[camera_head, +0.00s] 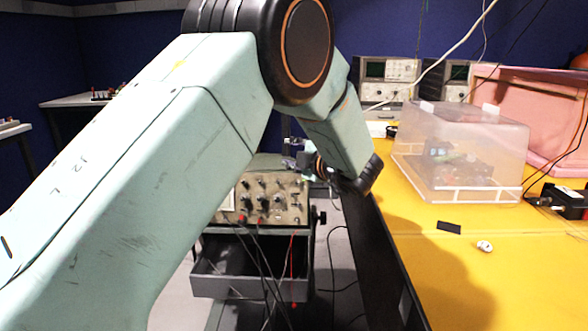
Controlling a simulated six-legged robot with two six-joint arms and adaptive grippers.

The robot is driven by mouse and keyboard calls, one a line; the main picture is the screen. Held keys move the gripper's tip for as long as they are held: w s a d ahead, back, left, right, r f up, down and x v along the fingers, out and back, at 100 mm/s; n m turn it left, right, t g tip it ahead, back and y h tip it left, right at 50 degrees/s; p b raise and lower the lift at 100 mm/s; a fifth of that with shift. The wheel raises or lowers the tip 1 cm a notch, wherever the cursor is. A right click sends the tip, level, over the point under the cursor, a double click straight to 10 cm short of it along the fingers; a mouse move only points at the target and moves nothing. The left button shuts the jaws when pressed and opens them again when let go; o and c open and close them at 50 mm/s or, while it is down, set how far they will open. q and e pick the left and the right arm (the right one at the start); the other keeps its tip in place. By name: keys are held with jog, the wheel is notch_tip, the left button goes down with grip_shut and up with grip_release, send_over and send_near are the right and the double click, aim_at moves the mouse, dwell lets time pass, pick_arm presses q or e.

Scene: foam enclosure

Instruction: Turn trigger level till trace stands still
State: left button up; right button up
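A beige instrument with several knobs and red sockets on its front (272,203), apparently the oscilloscope, stands on a dark cart. Its left part is behind my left arm, and no screen or trace shows on the visible part. I cannot tell which knob is the trigger level. My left arm reaches across the picture from the lower left and bends down at the wrist. My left gripper (300,158) is small and dark, at the upper right edge of the instrument. Whether it touches a knob, or is open or shut, I cannot tell. My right gripper is not in view.
The cart has an open drawer (240,287), with cables hanging in front. A yellow bench (400,215) on the right holds a clear cover (452,165), a pink foam box (540,90) and a black box (570,202). More instruments (390,75) stand behind. A white cable crosses above.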

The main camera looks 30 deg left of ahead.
pick_arm(q)
jog(key=w+a+r+m+t+h+p, duration=0.5)
jog(key=a+r+h, duration=0.1)
jog(key=a+r, duration=0.25)
jog(key=m+g+h+p, duration=0.1)
jog(key=m+g+h, duration=0.3)
jog(key=m+h, duration=0.75)
send_near(297, 182)
jog(key=d+m+y, duration=0.1)
jog(key=y, duration=0.1)
jog(key=b+x, duration=0.1)
jog(key=x, duration=0.2)
jog(key=b+x, duration=0.2)
jog(key=x, duration=0.1)
jog(key=shift+s+d, duration=0.1)
jog(key=shift+d, duration=0.15)
jog(key=shift+w+f+b, duration=0.5)
jog(key=shift+w+b, duration=0.05)
jog(key=shift+d, duration=0.1)
jog(key=shift+c, duration=0.3)
grip_shut()
